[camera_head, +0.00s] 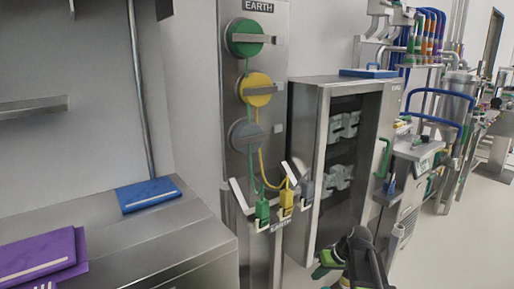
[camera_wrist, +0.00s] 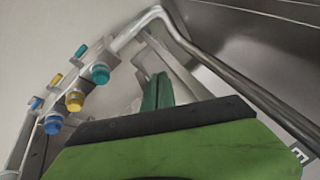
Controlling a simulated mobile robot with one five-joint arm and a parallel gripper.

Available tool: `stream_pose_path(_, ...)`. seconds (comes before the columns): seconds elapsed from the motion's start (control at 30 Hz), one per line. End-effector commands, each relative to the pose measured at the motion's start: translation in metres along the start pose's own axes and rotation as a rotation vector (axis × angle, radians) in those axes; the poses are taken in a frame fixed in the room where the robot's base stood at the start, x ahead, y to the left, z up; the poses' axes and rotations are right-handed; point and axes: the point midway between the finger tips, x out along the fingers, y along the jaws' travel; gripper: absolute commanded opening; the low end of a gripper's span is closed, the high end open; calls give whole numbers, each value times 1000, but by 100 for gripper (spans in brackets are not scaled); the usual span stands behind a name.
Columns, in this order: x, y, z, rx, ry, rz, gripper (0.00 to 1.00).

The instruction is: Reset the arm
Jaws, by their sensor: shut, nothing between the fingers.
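My gripper (camera_wrist: 157,92) shows in the wrist view as dark green fingers pressed together beyond the black and green wrist housing. Nothing is between the fingers. In the head view, part of my dark and green arm shows at the bottom, right of centre, in front of a steel cabinet (camera_head: 306,150). I cannot make out the fingertips clearly there. In the wrist view, a bent metal pipe (camera_wrist: 212,62) runs beyond and to the right of the fingers. Teal, yellow and blue knobs (camera_wrist: 75,100) are at the left, apart from the fingers.
A steel panel (camera_head: 268,65) marked EARTH carries green, yellow and grey discs. A steel counter (camera_head: 150,235) at the left holds a blue book-like item (camera_head: 147,194) and a purple one (camera_head: 38,258). Equipment lines the right side. Open floor (camera_head: 470,230) shows at the far right.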

Motion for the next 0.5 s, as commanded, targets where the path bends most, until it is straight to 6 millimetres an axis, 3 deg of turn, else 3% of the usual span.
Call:
stream_pose_path(0.03,7,-20,26,20,-63,43,0)
stream_pose_path(0.1,12,-37,56,64,-141,117,0)
stream_pose_path(0.3,10,-72,134,183,-294,383,0)
stream_pose_path(0.37,-14,-77,118,191,-292,386,0)
stream_pose_path(0.5,-46,-88,105,192,-291,383,0)
